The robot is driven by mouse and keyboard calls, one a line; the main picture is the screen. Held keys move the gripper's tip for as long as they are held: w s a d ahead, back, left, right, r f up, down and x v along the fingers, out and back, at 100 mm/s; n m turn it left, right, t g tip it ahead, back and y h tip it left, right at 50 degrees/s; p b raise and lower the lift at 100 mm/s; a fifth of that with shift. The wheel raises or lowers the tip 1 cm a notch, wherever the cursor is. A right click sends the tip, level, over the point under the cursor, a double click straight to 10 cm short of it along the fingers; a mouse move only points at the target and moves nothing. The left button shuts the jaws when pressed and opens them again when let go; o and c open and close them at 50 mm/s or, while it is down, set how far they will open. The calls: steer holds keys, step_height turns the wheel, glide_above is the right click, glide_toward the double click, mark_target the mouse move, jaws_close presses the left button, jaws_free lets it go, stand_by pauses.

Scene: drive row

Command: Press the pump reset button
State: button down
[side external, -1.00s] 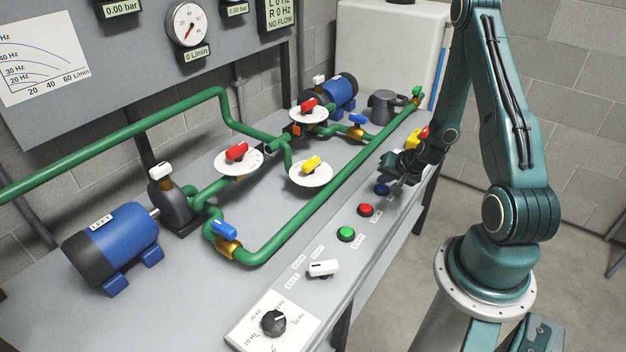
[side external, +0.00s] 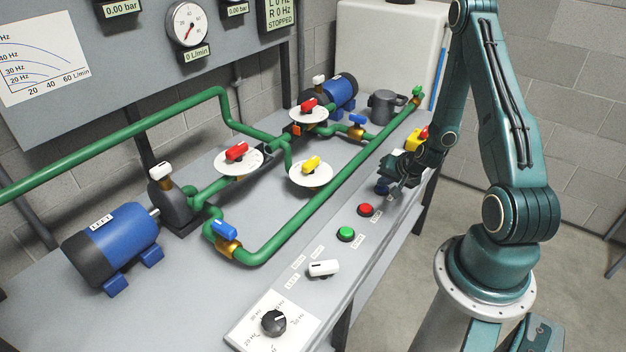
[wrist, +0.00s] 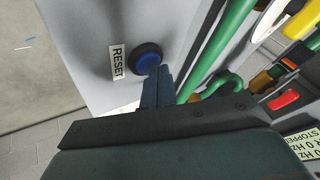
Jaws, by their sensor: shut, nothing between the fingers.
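The blue reset button (wrist: 147,62) sits in a dark ring beside a label (wrist: 117,62) reading RESET in the wrist view. In the side external view the blue button (side external: 382,188) is mostly hidden by my gripper. My gripper (wrist: 156,72) is shut and empty, with its fingertips at the edge of the blue button. In the side external view my gripper (side external: 385,180) is low over the button; whether it touches is hard to tell. The small display (side external: 278,14) reads STOPPED at the bottom.
A red button (side external: 366,210), a green button (side external: 346,234) and a white selector (side external: 323,268) line the panel towards the front. A green pipe (side external: 340,180) runs alongside. A yellow and red part (side external: 418,139) stands behind my gripper.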

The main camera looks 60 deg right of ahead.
mark_target(383, 189)
steer(key=shift+r, duration=0.65)
steer(key=shift+r, duration=2.9)
